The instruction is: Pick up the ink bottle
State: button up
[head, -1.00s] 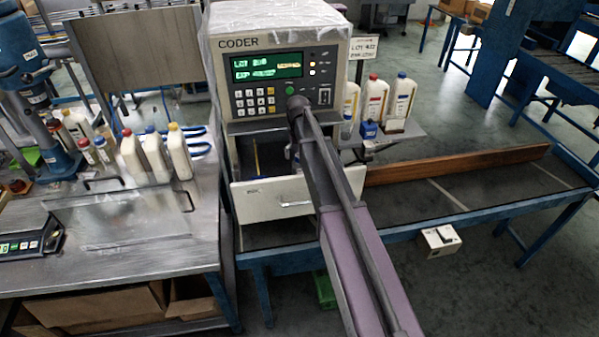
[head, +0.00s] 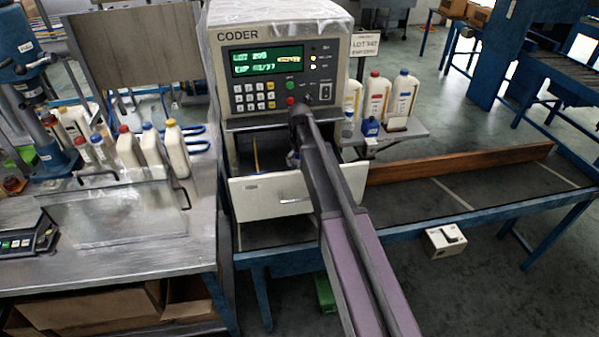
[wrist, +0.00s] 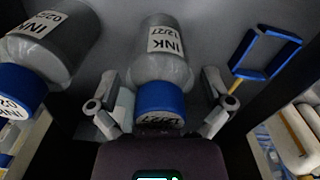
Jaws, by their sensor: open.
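In the wrist view, a grey ink bottle (wrist: 162,68) with a blue cap and a white label reading "INK 12/27" lies between the fingers of my gripper (wrist: 160,95). The fingers are open, one on each side of the bottle near its cap. I cannot tell whether they touch it. A second ink bottle (wrist: 48,50), also grey with a blue cap, lies to the left, its label partly cut off. In the head view, the open drawer (head: 272,197) sits under the coder (head: 285,70). My arm hides my gripper and most of the drawer's inside there.
A blue-framed tool (wrist: 265,52) lies right of the bottle in the wrist view. The drawer walls stand close on both sides. Bottles stand on a side shelf (head: 405,133) right of the coder, and others on the left metal table (head: 120,260).

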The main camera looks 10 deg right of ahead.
jog(key=shift+f, duration=0.3)
jog(key=shift+c, duration=0.2)
jog(key=c, duration=1.1)
jog(key=shift+c, duration=0.2)
jog(key=shift+r, duration=0.1)
notch_tip(320, 180, up, 10)
jog(key=p, duration=0.9)
jog(key=shift+p, duration=0.4)
